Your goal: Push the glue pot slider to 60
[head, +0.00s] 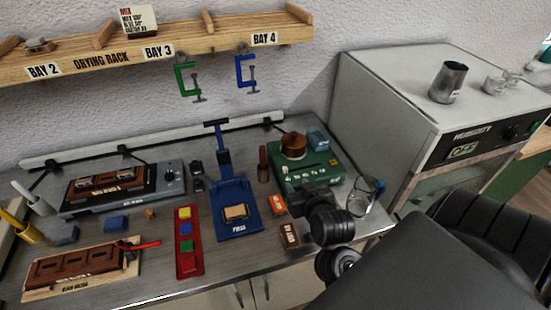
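The glue pot (293,145) is a brown, copper-coloured pot seated on a green base (329,160) at the back right of the bench. A row of small pale marks runs along the base's front; the slider and its setting are too small to read. My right arm comes in from the lower right. My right gripper (316,196) is dark and sits at the front right of the green base, covering part of its front edge. I cannot tell whether it touches the base, or whether its fingers are open or shut. My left gripper is out of view.
An orange block (279,204) and a dark brown box (289,236) lie left of my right gripper. A glass jar (363,195) stands to its right near the bench edge. A blue press (236,208) stands further left. A grey humidity cabinet (400,105) rises at right.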

